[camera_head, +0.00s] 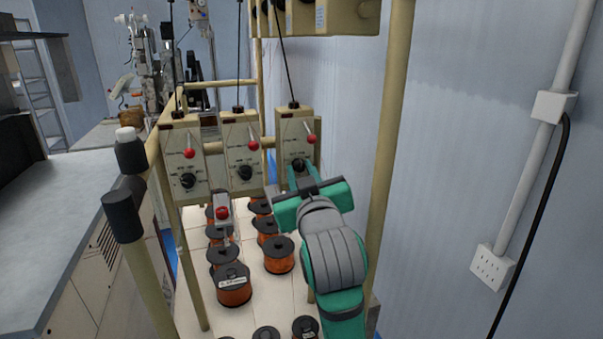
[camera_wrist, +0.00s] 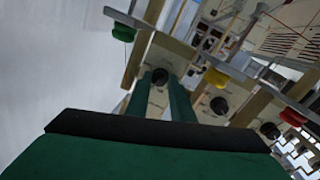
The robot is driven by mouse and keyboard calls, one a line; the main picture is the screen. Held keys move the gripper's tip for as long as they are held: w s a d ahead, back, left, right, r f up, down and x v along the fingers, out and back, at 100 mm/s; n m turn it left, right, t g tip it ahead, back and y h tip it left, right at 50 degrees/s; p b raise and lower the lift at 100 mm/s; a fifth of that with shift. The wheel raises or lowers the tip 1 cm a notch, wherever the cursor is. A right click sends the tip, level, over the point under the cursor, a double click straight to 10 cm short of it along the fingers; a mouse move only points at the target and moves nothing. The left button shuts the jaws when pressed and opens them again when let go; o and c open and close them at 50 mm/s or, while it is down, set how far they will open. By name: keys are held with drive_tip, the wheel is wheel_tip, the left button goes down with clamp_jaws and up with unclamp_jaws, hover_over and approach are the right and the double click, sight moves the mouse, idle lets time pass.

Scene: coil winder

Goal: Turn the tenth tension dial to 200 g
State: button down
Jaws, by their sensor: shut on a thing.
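Three cream tension boxes hang in a row in the head view, each with a black dial and a red ball-ended lever. My gripper (camera_head: 303,173) is at the right-hand box (camera_head: 295,128), its fingers on that box's black dial (camera_head: 298,164). In the wrist view, the two green fingers (camera_wrist: 162,92) stand either side of the black dial (camera_wrist: 160,77), shut on it. The dial's scale and pointer setting cannot be read. I cannot tell from the labels which dial is the tenth.
The middle box (camera_head: 241,145) and left box (camera_head: 182,155) stand close by on the left. Copper wire spools (camera_head: 279,255) sit on a board below. A cream frame post (camera_head: 391,120) rises just right of my arm, with a blue wall beyond.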

drive_tip(key=shift+s+a+n+t, duration=0.1)
drive_tip(key=shift+n+t, duration=0.2)
drive_tip(key=shift+n, duration=1.3)
drive_tip(key=c, duration=1.5)
unclamp_jaws()
drive_tip(key=shift+c, duration=0.2)
